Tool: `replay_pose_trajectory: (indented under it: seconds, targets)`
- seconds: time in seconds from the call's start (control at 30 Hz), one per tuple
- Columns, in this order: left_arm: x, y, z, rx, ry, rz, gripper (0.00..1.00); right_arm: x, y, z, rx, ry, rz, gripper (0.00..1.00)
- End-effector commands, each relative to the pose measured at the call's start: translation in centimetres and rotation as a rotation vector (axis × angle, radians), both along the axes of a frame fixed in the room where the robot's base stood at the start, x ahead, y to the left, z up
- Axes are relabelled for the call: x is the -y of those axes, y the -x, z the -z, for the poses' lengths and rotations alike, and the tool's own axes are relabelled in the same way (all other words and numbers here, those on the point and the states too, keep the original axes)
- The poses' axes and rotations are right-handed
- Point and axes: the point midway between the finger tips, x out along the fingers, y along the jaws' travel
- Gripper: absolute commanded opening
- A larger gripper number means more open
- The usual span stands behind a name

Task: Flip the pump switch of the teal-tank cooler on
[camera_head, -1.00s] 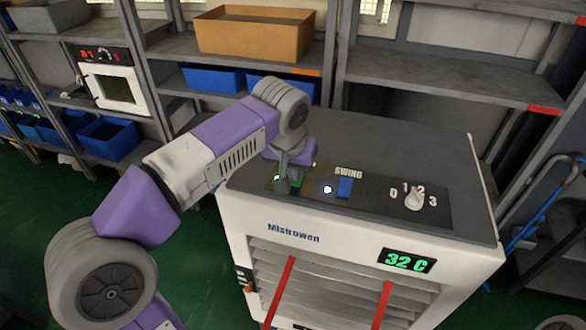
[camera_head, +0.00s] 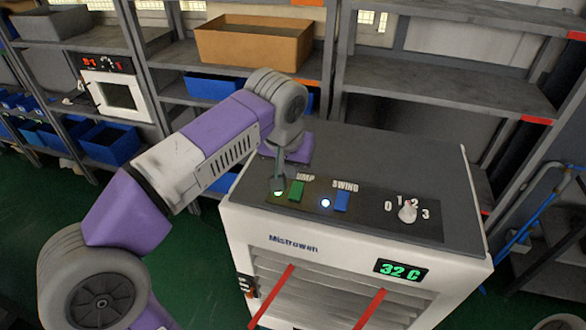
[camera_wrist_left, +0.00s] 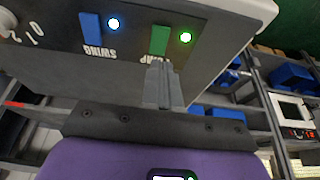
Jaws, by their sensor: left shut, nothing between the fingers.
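The white cooler (camera_head: 262,222) with a dark grey top stands at the centre right. No teal tank shows on it. Its panel has the green pump switch (camera_head: 296,190), with a lamp (camera_head: 278,193) glowing green beside it. The switch also shows in the left wrist view (camera_wrist_left: 159,40), with the lit lamp (camera_wrist_left: 185,37). My left gripper (camera_head: 279,184) is shut and empty, pointing down at the panel just left of the switch. In the wrist view its fingertips (camera_wrist_left: 158,66) are by the partly covered pump label. My right gripper is out of view.
A blue swing switch (camera_head: 342,201) with a lit whitish-blue lamp (camera_head: 325,203) sits beside the pump switch. A white knob (camera_head: 407,211) is farther right. A display (camera_head: 400,270) reads 32 C. Shelves with a cardboard box (camera_head: 253,42) and blue bins stand behind.

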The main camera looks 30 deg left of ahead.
Motion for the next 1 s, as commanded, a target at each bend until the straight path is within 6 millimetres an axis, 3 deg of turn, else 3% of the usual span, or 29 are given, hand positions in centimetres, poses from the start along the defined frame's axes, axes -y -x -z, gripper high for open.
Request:
replay_pose_trajectory:
  seconds: [0.2, 0.4, 1.0]
  targets:
    - [0.6, 2.6, -3.8, 0.002, 0.0, 0.0, 0.0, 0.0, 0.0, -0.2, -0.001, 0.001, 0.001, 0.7]
    - [0.9, 3.8, -5.7, -0.001, 0.0, 0.0, 0.0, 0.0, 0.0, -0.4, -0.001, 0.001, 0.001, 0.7]
    - [1.0, 4.1, -6.0, -0.002, 0.0, 0.0, 0.0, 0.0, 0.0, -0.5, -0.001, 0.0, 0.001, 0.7]
